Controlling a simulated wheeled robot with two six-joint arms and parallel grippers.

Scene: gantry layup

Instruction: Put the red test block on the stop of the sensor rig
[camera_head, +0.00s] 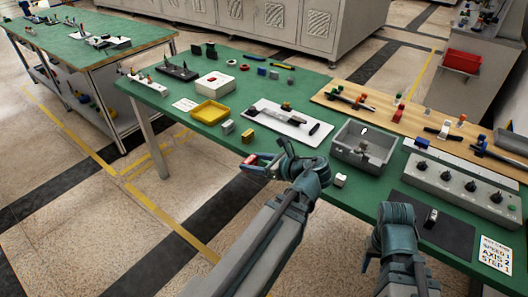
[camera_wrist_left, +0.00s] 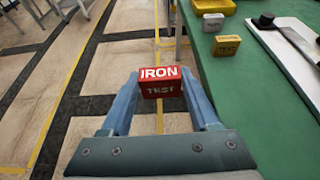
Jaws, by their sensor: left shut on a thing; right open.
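The red test block (camera_wrist_left: 160,82), lettered IRON and TEST, is between the fingers of my left gripper (camera_wrist_left: 162,90), which is shut on it. In the head view the block (camera_head: 250,159) and my left gripper (camera_head: 262,164) are in front of the green table's near edge, over the floor. A white plate (camera_head: 262,108) with a grey rail and black parts, apparently the sensor rig, lies on the table beyond and right of the block; it partly shows in the left wrist view (camera_wrist_left: 270,38). I cannot make out its stop. My right gripper (camera_head: 397,212) is low at the right, fingertips hidden.
A yellow block (camera_head: 247,136), a pale block (camera_head: 227,126) and a yellow tray (camera_head: 210,112) stand left of the plate. A grey open box (camera_head: 340,146) is to its right, with a white block (camera_head: 340,180) in front. A control box (camera_head: 460,185) stands further right.

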